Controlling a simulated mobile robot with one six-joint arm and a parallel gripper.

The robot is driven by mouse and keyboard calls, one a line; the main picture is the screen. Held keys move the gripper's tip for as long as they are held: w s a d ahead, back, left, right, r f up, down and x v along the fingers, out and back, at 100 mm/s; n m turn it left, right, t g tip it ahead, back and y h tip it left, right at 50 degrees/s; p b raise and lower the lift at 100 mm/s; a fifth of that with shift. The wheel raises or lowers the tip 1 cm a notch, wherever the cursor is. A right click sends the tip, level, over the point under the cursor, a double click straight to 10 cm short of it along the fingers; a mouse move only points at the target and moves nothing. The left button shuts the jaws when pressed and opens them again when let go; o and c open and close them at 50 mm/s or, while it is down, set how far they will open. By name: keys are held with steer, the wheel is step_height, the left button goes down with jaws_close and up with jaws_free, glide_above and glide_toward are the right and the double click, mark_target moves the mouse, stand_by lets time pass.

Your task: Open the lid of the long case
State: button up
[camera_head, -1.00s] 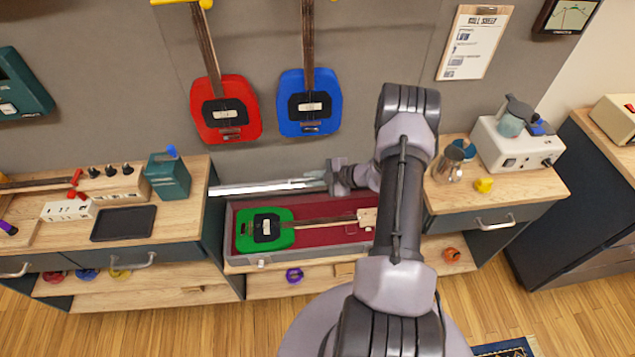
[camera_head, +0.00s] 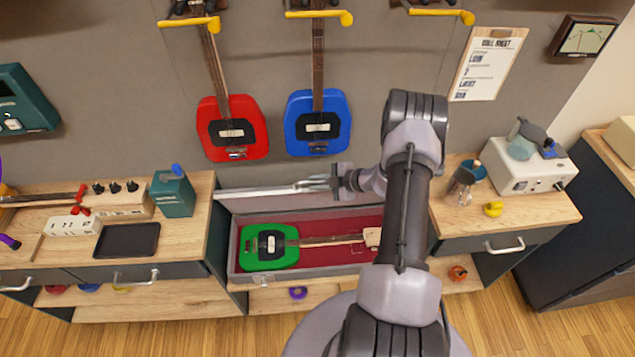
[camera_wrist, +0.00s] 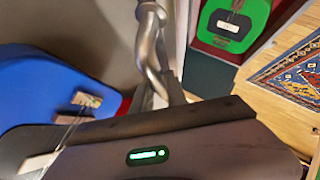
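The long case (camera_head: 238,276) is a grey box with a dark red lining, set in a gap of the wooden counter. A green guitar (camera_head: 270,262) lies in it. The case lid (camera_head: 265,191) is raised and stands up at the back, seen nearly edge-on as a pale strip. My gripper (camera_head: 326,183) is at the lid's top edge, right of its middle, fingers pointing left. Whether the fingers grip the edge is unclear.
A red guitar (camera_head: 232,140) and a blue guitar (camera_head: 318,135) hang on the wall just above the lid. A teal box (camera_head: 173,195) and a black tray (camera_head: 127,240) are on the left counter.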

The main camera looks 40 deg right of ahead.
steer(key=shift+o, duration=1.4)
steer(key=p+v, duration=0.3)
steer(key=v, duration=1.4)
steer(key=shift+s, duration=0.2)
steer(key=shift+r, duration=0.1)
